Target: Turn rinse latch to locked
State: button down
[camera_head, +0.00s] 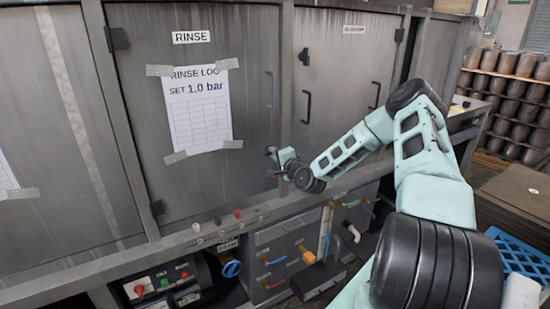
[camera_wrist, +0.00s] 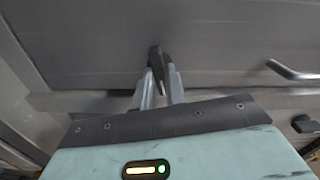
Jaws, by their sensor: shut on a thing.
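The rinse door (camera_head: 245,60) is a grey metal door with a "RINSE" label and a taped paper sheet, and it looks closed. My gripper (camera_head: 273,155) is at the lower right edge of this door. In the wrist view my gripper (camera_wrist: 161,84) has its two fingers closed around a small dark latch (camera_wrist: 156,54), which I take to be the rinse latch. The latch's upper end sticks out past the fingertips, and its lower part is hidden between them. In the head view the latch is too small and covered to make out.
A second door (camera_head: 345,75) to the right has a dark bar handle (camera_head: 307,107) and a small black latch (camera_head: 304,57). A metal ledge (camera_head: 215,232) with small buttons runs below the doors. Valves and pipes sit under it. Stacked cylinders (camera_head: 515,95) stand at the far right.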

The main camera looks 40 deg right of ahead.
jog(key=shift+f+n+b, duration=0.1)
jog(key=shift+n+b, duration=6.7)
jog(key=shift+n, duration=0.9)
jog(key=c, duration=1.4)
grip_release()
jog(key=shift+c, duration=0.2)
jog(key=b+v, duration=0.2)
jog(key=v, duration=1.5)
jog(key=shift+s, duration=0.2)
